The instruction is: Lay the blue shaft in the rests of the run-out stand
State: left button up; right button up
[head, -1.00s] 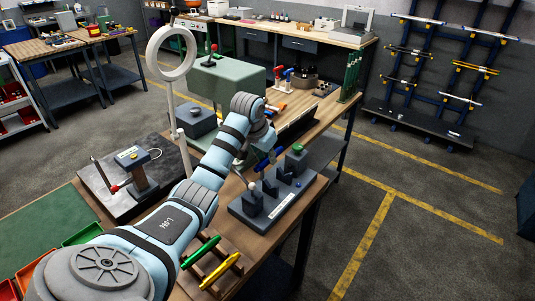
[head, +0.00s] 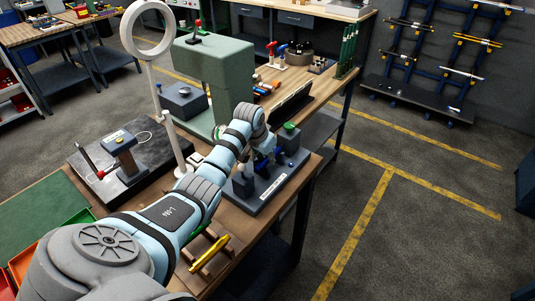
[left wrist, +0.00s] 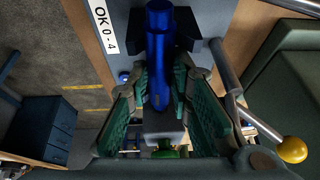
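The blue shaft (left wrist: 159,50) lies between the fingertips of my left gripper (left wrist: 162,82), whose teal pads are close on both sides of it. In the head view only a little of the shaft (head: 280,154) shows beneath my left gripper (head: 267,150). The run-out stand (head: 258,199) has a dark grey base with a white label reading OK 0-4 in the left wrist view. The shaft is over the stand, in line with a dark rest block (left wrist: 186,24). I cannot tell whether it touches the rests. My right gripper is in neither view.
A yellow shaft (head: 210,254) lies on a wooden holder in front of the stand. A green-knobbed block (head: 290,136) stands at the stand's far end. A pale ring lamp on a post (head: 158,80) and a dark plate with a gauge (head: 121,149) are to the left.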

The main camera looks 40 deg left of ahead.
pick_arm(q)
jog(key=o, duration=0.5)
jog(key=shift+s+f, duration=0.1)
jog(key=shift+c, duration=0.2)
jog(key=shift+a, duration=0.15)
jog(key=v, duration=1.1)
jog(key=shift+r, duration=0.5)
